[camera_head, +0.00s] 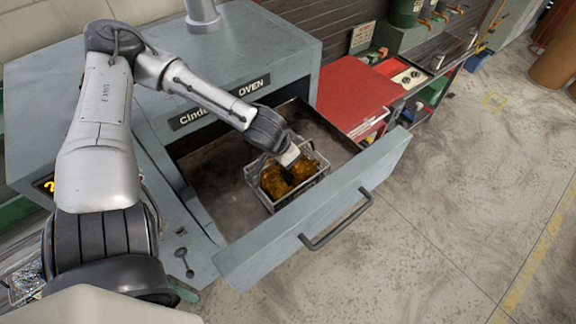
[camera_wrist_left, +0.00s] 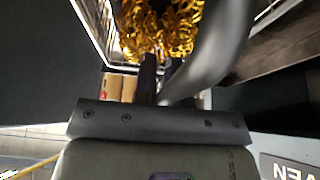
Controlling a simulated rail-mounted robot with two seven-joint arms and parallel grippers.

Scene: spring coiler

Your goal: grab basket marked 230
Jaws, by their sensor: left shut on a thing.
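A wire basket (camera_head: 301,192) holding golden-brown coils (camera_head: 274,182) sits in the open oven drawer. No number on it is legible. My left gripper (camera_head: 292,162) reaches down from above to the basket and is shut on it. The exact grip point is hidden. In the left wrist view the gripper (camera_wrist_left: 165,78) is close against the golden springs (camera_wrist_left: 158,28), with the basket's wire wall (camera_wrist_left: 96,22) at upper left. My right gripper is not in view.
The drawer front (camera_head: 330,210) with its dark handle (camera_head: 338,222) stands pulled out around the basket. The oven body (camera_head: 250,50) rises behind it. A red cabinet (camera_head: 352,92) stands to the right. The floor on the right is clear.

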